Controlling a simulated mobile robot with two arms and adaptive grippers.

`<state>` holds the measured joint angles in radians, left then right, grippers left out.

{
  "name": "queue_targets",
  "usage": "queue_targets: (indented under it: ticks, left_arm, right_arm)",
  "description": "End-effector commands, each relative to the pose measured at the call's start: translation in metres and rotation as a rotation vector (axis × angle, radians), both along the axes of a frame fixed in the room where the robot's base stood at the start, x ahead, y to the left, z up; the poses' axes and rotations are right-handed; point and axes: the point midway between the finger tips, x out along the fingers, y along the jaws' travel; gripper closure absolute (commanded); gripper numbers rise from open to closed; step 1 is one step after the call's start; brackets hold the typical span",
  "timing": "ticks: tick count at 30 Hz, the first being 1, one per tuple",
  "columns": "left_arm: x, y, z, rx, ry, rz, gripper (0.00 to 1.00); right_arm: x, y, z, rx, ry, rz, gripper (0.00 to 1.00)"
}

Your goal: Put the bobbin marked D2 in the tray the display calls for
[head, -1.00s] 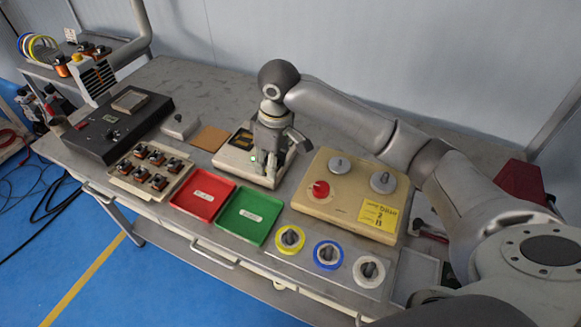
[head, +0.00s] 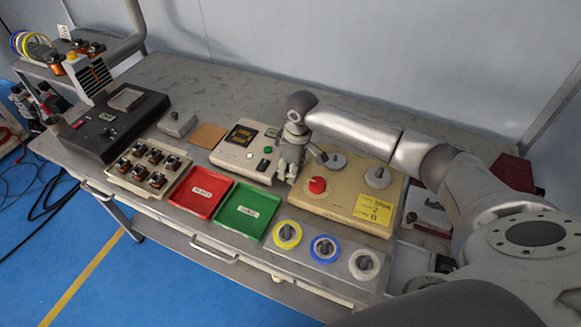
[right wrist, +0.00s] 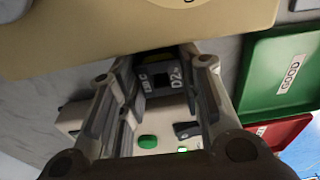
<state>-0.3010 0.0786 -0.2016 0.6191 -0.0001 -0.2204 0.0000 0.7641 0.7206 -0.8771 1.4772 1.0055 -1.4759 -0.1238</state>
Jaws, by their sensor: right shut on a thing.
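My right gripper (head: 288,172) is shut on the D2 bobbin, between the tester and the cream winder. The green tray (head: 247,211) and the red tray (head: 199,193) lie side by side at the table's front, left of the gripper; the green one reads "GOOD" in the right wrist view (right wrist: 272,85). The tester's display (head: 240,136) is too small to read. My left gripper is not in view.
The cream winder (head: 322,207) with a red knob and yellow note stands right of the gripper. A rack of several bobbins (head: 120,175) stands left of the red tray. Yellow, blue and white spools (head: 325,248) line the front edge. The table's back is clear.

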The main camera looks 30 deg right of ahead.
Motion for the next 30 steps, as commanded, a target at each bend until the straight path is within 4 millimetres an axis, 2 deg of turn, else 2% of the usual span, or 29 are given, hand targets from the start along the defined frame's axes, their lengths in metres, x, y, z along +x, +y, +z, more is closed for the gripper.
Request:
queue_targets:
  ticks: [6,7,12,23,26,30]
  left_arm:
    - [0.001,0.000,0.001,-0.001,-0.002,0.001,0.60]
    - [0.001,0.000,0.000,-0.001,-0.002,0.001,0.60]
    - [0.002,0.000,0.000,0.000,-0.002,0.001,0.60]
    - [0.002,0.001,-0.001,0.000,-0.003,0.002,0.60]
    - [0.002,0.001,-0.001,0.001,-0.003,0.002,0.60]
    - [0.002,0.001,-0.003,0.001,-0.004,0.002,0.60]
  right_arm:
    - [0.000,0.001,-0.003,0.001,0.001,0.000,0.91]
    - [0.000,0.001,-0.003,0.001,0.000,0.001,0.64]
    - [0.000,0.001,-0.002,0.001,0.000,0.000,0.45]
    - [0.000,0.000,0.002,0.001,-0.001,0.000,0.45]
    - [0.000,0.000,0.014,0.002,-0.002,0.000,0.45]
    - [-0.002,-0.003,0.042,0.001,-0.005,0.001,0.45]
